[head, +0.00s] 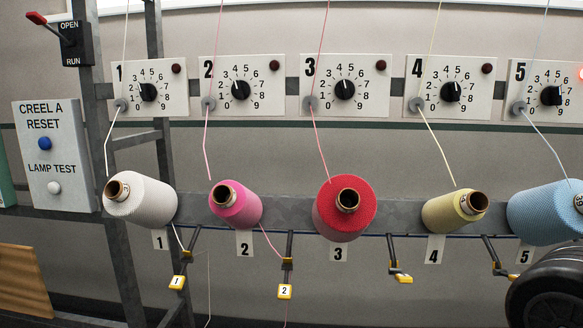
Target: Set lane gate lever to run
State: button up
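The lane gate lever (49,24) is at the top left in the head view. My gripper is not in view. A black ribbed rounded part at the lower right looks like part of my arm.
Below the lever is a grey panel (55,157) with blue and white buttons. Numbered dial plates (345,88) line the wall. Yarn cones (345,208) sit on a rail, with threads running up. Lane 5's lamp (571,69) is lit red. A metal post (94,120) stands beside the panel.

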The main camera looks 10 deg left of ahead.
aim_at(35, 17)
jog(key=u, duration=0.4)
jog(key=j+u, duration=0.15)
jog(key=u, duration=0.7)
jog(key=i+u, duration=0.1)
jog(key=u, duration=0.3)
